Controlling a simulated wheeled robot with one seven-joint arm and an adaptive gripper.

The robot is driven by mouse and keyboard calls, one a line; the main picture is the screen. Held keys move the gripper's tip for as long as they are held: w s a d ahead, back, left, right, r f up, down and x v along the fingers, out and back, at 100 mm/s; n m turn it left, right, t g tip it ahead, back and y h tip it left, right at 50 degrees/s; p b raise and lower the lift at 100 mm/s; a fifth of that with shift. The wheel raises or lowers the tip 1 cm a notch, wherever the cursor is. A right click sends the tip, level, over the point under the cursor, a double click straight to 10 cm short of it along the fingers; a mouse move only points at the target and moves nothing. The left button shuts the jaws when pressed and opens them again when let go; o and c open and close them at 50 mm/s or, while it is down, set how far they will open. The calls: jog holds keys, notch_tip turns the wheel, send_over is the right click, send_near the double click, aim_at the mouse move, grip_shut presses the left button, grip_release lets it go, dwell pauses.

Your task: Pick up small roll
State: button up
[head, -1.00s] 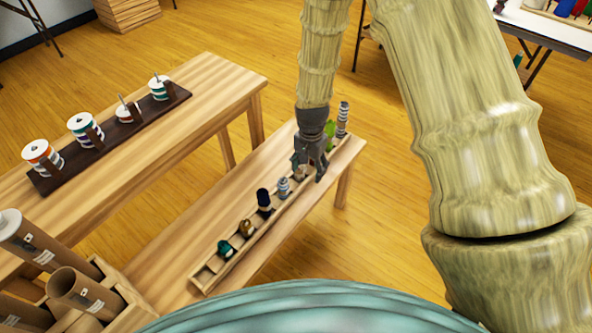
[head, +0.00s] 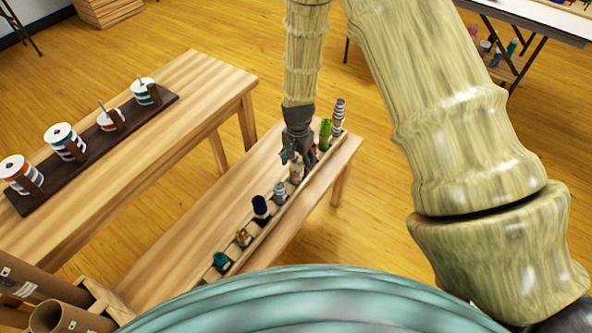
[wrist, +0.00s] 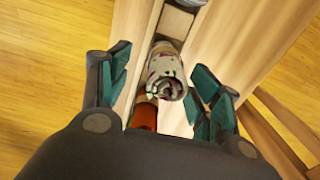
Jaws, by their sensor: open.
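A small roll (wrist: 165,74) of pale cloth with a dark and red floral pattern stands in a narrow wooden rack; its coiled end faces the wrist camera. In the head view this pale roll (head: 296,171) shows just below my gripper (head: 298,156). In the wrist view my gripper (wrist: 160,72) is open, with one finger on each side of the roll and a visible gap on both sides. I cannot tell how far the fingertips are above it.
The rack (head: 270,222) on the low bench holds several other rolls, including a navy one (head: 261,208), a grey striped one (head: 280,191) and a red one (wrist: 145,115) close by. A higher table (head: 130,148) with ribbon spools stands at left.

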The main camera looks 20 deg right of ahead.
aim_at(296, 171)
jog(key=shift+w+a+f, duration=0.1)
jog(key=shift+a+f, duration=0.05)
jog(key=shift+f, duration=1.2)
jog(key=shift+w+a+f, duration=0.1)
jog(key=shift+a+f, duration=0.05)
jog(key=shift+f, duration=1.15)
jog(key=c, duration=1.1)
